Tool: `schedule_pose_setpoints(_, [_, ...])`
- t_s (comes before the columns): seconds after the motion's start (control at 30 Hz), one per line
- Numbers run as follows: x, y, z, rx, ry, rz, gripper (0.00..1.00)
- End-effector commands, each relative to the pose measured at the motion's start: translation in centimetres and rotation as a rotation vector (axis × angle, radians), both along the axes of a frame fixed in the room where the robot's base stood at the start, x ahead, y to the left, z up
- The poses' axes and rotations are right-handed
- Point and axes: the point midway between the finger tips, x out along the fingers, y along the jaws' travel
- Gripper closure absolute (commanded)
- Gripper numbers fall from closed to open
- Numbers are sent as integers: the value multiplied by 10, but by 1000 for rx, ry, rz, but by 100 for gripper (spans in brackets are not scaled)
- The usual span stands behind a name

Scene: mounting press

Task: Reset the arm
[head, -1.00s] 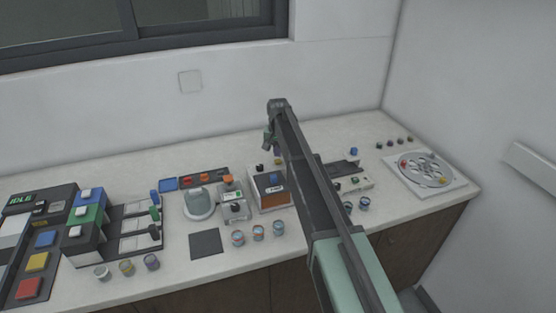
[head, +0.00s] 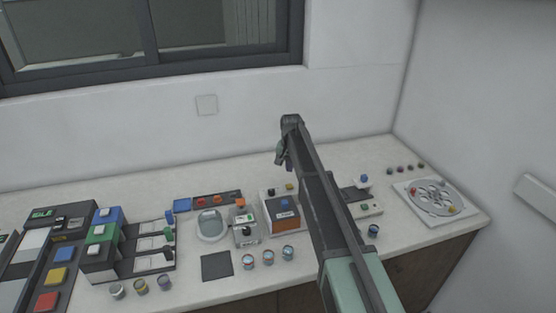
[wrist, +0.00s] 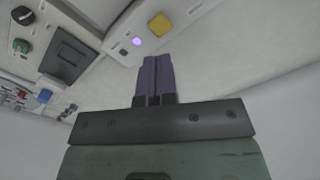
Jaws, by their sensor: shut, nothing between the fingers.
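My gripper (head: 281,157) hangs from the end of my raised arm, above the back part of the counter (head: 345,153). In the wrist view my gripper (wrist: 155,62) shows two dark purple fingers side by side, closed together with nothing between them. It is clear of the devices around it. My arm crosses the head view from the lower right and hides part of the counter behind it.
An orange-sided box (head: 286,226) stands below my gripper. Several small cups (head: 268,258) line the counter front. A round carousel (head: 436,197) sits at right, coloured-button consoles (head: 63,254) at left. The wall (head: 240,115) rises behind.

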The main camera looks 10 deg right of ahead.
Motion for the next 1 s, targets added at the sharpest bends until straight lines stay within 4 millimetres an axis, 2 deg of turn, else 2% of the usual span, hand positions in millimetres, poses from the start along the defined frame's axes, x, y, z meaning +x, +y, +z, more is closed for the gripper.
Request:
schedule_pose_setpoints(0.1, [-5, 0, 0, 0, 0, 63, 100])
schedule_pose_setpoints(0.17, [-41, 0, 0, 0, 0, 123, 100])
schedule_pose_setpoints(0.27, [-124, 0, 0, -1, 1, 220, 100])
schedule_pose_setpoints(0.3, [-163, 0, 0, -1, 1, 259, 100])
schedule_pose_setpoints(0.37, [-222, 0, 0, -1, 0, 312, 100])
schedule_pose_setpoints(0.4, [-258, 0, 0, -1, 0, 341, 100])
schedule_pose_setpoints(0.5, [-333, 0, 0, -1, 0, 386, 100])
schedule_pose_setpoints(0.6, [-377, 0, 0, -1, 0, 394, 100])
schedule_pose_setpoints(0.7, [-392, 0, 0, -1, 0, 393, 100])
schedule_pose_setpoints(1.0, [-388, 0, 0, -1, 0, 391, 100])
